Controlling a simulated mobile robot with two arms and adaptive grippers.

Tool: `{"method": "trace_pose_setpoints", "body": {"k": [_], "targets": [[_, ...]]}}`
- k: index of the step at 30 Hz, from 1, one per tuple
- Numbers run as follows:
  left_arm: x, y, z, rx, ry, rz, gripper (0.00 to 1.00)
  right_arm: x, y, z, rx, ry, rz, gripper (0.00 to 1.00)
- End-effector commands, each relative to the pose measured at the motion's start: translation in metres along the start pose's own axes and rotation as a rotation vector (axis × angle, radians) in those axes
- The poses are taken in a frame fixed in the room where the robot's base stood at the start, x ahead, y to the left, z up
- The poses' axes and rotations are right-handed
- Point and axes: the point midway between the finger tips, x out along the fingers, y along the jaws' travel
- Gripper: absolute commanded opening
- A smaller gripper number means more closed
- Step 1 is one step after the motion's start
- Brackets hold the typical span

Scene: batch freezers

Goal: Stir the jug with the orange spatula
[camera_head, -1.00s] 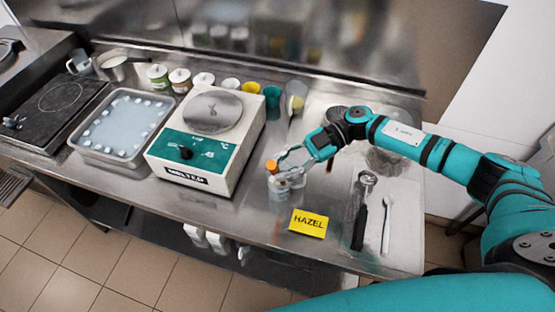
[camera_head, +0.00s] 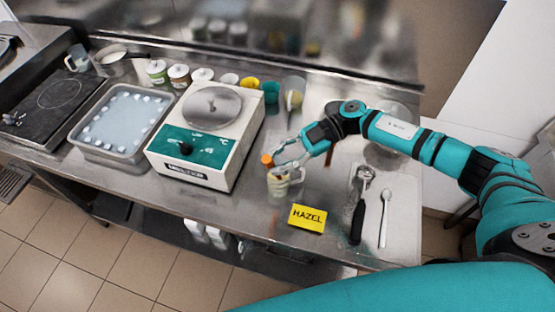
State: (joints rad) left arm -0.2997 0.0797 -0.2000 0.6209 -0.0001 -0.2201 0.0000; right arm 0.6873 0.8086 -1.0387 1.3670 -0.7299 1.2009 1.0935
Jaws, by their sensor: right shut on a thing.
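The small clear jug (camera_head: 278,186) stands on the steel counter, to the right of the white-and-teal machine and behind the yellow HAZEL card. The orange end of the spatula (camera_head: 267,160) shows just above the jug's rim, at its left side. My right gripper (camera_head: 284,168) is over the jug with its fingers shut on the spatula. The rest of the spatula is hidden by the fingers and the jug, and I cannot tell how deep it reaches. My left gripper is out of view.
The machine (camera_head: 206,135) stands close to the jug's left. The HAZEL card (camera_head: 307,217) is in front. A black-handled scoop (camera_head: 359,215) and a white spoon (camera_head: 385,215) lie to the right. Several tubs and cups line the back. A tray (camera_head: 76,140) sits farther left.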

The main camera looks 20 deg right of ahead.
Motion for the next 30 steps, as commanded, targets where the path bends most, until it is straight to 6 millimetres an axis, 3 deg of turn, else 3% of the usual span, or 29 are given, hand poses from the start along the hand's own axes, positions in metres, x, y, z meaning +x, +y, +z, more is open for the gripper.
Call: {"method": "trace_pose_setpoints", "body": {"k": [10,30], "targets": [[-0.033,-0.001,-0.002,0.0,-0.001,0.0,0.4,-0.001,0.001,-0.03,0.0,0.0,-0.001,0.0],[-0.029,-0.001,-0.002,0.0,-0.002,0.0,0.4,0.001,0.0,-0.077,-0.001,0.0,0.0,0.0]]}}
